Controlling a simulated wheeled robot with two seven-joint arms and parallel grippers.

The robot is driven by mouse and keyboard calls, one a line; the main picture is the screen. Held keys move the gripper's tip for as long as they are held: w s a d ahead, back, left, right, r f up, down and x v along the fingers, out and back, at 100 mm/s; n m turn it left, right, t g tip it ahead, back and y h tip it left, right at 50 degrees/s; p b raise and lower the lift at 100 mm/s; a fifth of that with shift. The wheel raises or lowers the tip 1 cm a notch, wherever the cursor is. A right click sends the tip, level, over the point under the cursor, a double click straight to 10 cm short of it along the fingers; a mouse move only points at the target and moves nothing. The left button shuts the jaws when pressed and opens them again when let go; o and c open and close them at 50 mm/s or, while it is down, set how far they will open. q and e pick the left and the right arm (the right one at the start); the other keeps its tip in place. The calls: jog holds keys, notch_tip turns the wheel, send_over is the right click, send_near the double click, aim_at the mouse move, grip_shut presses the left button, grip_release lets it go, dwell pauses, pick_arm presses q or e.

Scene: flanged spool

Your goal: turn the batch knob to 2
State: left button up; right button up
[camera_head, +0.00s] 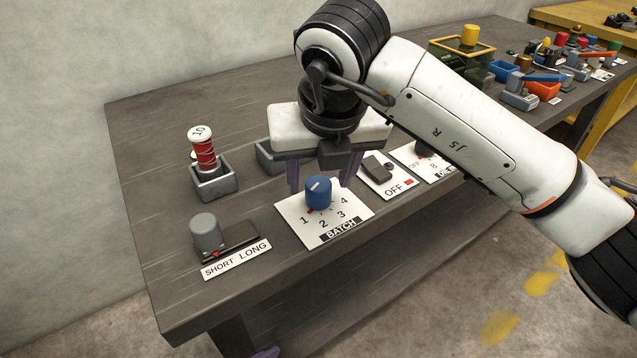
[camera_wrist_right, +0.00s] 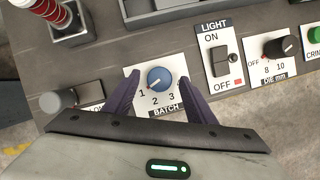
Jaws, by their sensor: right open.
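The blue batch knob (camera_head: 318,192) stands on a white plate (camera_head: 290,212) marked 1 to 4 and BATCH, near the table's front edge. In the wrist view the knob (camera_wrist_right: 158,78) has a pointer line aimed toward the 1. My right gripper (camera_head: 320,180) is open, pointing down at the plate. Its purple fingers (camera_wrist_right: 160,76) are on either side of the knob, with a visible gap on each side. Whether the fingertips reach down beside the knob is hard to tell. A purple tip, apparently of my left gripper (camera_head: 266,352), shows at the bottom edge; its jaws are hidden.
Left of the plate is a grey SHORT/LONG slider (camera_head: 206,230); behind it a red spool stands in a grey holder (camera_head: 214,184). To the right are a light switch (camera_head: 377,168), set toward OFF, and a dark knob (camera_wrist_right: 279,48). Bins and parts crowd the far right.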

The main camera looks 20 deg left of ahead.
jog(key=shift+x, duration=1.35)
jog(key=c, duration=1)
jog(key=shift+c, duration=0.2)
